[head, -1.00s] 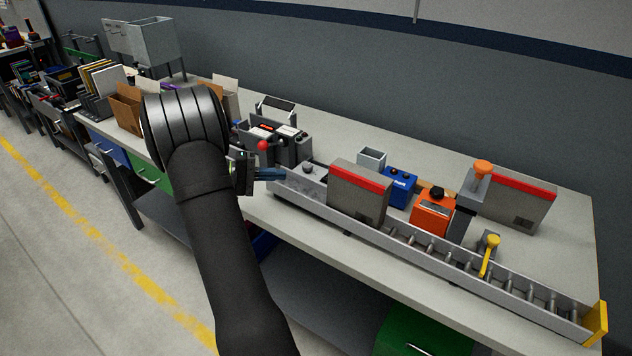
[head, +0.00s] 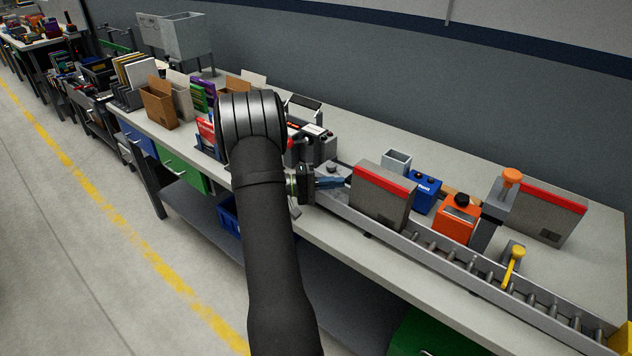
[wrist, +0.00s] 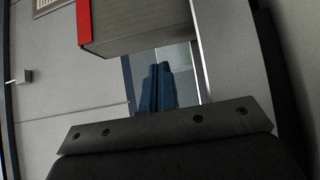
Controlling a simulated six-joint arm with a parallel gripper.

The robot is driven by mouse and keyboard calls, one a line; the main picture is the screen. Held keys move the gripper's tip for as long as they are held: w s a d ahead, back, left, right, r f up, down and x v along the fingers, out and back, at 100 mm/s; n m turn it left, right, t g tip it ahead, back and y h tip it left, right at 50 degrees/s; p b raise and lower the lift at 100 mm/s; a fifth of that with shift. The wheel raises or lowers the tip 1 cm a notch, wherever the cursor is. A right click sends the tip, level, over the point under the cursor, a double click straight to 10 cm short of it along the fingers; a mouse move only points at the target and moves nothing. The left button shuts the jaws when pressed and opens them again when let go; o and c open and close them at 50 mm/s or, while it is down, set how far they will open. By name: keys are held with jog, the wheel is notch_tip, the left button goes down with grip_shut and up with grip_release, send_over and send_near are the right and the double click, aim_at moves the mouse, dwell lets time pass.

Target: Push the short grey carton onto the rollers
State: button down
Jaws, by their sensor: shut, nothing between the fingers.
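A grey carton with a red top band (head: 379,202) stands upright on the left part of the roller track, beside the bare rollers (head: 470,262), which run off to its right. My gripper (head: 346,182) is shut and empty, its blue fingers pointing at the carton's left end. The tips are at or very near that end; I cannot tell if they touch. In the wrist view the shut fingers (wrist: 157,72) lie just short of the carton (wrist: 145,22). A similar grey carton with a red band (head: 545,212) stands behind the track at the right.
A blue box (head: 425,192), an orange device (head: 458,220) and a grey post with an orange knob (head: 498,205) stand behind the track. A yellow lever (head: 514,266) stands at the rollers. A yellow end plate (head: 620,338) closes the track's right end.

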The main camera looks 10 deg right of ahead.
jog(key=shift+s+d, duration=0.85)
jog(key=shift+s, duration=0.05)
